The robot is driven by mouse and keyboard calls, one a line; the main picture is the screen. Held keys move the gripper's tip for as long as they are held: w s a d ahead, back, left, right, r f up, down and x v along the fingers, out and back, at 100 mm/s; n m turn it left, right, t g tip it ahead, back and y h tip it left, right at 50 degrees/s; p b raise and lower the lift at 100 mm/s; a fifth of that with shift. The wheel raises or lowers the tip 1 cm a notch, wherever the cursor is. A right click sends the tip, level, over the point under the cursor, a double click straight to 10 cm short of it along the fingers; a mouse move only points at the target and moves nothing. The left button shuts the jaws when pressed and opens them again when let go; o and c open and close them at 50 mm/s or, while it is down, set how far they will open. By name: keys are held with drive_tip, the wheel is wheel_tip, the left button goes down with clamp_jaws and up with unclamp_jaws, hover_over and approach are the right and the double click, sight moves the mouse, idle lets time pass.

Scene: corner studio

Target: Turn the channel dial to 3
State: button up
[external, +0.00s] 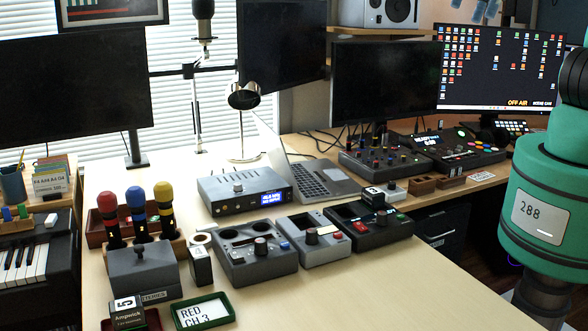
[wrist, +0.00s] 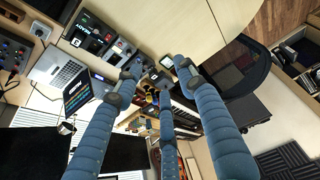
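A green-framed card (external: 203,310) reads "RED CH 3". In the wrist view, my gripper (wrist: 160,72) has its blue fingers spread, with nothing held, high above the desk and apart from the boxes.
Red, blue and yellow-topped microphones (external: 138,212) stand upright at left, behind a grey lidded box (external: 145,271). A blue-grey unit (external: 243,190) with a lit display, a laptop (external: 312,178) and mixers (external: 452,147) sit behind. The desk front right (external: 380,290) is clear.

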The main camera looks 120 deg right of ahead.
drive_tip(key=w+d+f+g, duration=0.1)
drive_tip(key=w+d+f, duration=0.1)
drive_tip(key=w, duration=0.3)
drive_tip(key=w+d+f, duration=0.2)
drive_tip(key=w, duration=0.3)
drive_tip(key=g, duration=0.3)
hover_over(261, 240)
wheel_tip(261, 240, down, 30)
drive_tip(key=shift+b, duration=0.45)
drive_tip(key=shift+f, duration=0.15)
wheel_tip(261, 240, down, 14)
drive_tip(key=shift+r+b, duration=0.25)
drive_tip(key=shift+b, duration=0.9)
